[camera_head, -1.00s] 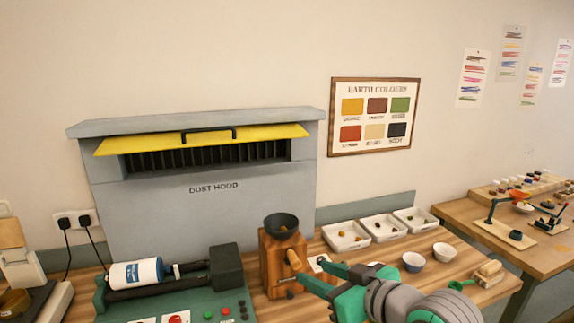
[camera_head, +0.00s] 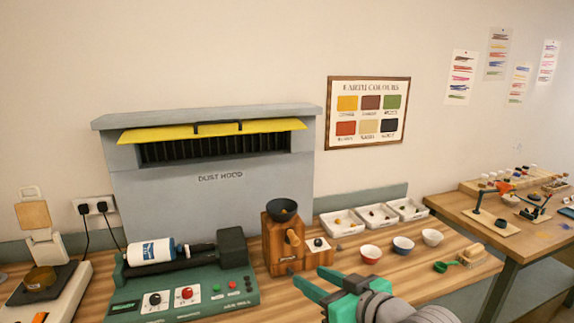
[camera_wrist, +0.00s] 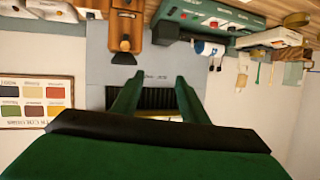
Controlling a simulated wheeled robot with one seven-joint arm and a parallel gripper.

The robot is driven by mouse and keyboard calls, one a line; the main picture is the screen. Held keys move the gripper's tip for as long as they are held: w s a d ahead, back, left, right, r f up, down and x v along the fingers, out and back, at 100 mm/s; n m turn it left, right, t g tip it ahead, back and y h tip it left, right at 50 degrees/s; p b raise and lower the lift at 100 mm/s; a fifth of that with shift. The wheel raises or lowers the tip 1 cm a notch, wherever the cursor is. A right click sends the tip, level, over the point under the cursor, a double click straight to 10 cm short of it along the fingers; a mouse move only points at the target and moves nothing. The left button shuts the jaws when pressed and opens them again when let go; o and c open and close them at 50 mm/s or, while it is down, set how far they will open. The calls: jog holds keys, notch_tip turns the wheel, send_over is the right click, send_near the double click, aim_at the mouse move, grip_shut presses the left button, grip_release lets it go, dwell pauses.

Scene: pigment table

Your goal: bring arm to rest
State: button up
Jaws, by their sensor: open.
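My gripper (camera_head: 311,278) is green, open and empty, in the lower middle of the head view. Its two fingers point up and left, over the front part of the wooden bench (camera_head: 405,283). It appears right of the wooden grinder (camera_head: 284,240) with its dark hopper. In the wrist view, which is upside down, my gripper (camera_wrist: 158,82) shows both fingers spread apart with nothing between them. The dust hood (camera_wrist: 160,68) lies beyond the fingers there. I cannot tell the exact gap between my gripper and the bench.
A green roller machine (camera_head: 185,288) with a white bottle stands left of the grinder. Small bowls (camera_head: 403,246), white trays (camera_head: 342,223) and a green scoop (camera_head: 445,266) are on the right. A scale (camera_head: 40,285) is far left. The dust hood (camera_head: 220,180) stands behind.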

jog(key=s+a+f+m+t+h, duration=0.2)
jog(key=f+m, duration=0.2)
jog(key=f, duration=0.7)
jog(key=s+a+f+m+t+h, duration=0.15)
jog(key=f+m, duration=0.25)
jog(key=f, duration=0.7)
jog(key=s+a+f+m+h, duration=0.15)
jog(key=s+f+h, duration=0.25)
jog(key=s+f, duration=0.7)
jog(key=s+a+r+n, duration=0.1)
jog(key=s+n, duration=0.2)
jog(key=s, duration=2.1)
jog(key=shift+r+n, duration=0.3)
jog(key=shift+n, duration=0.05)
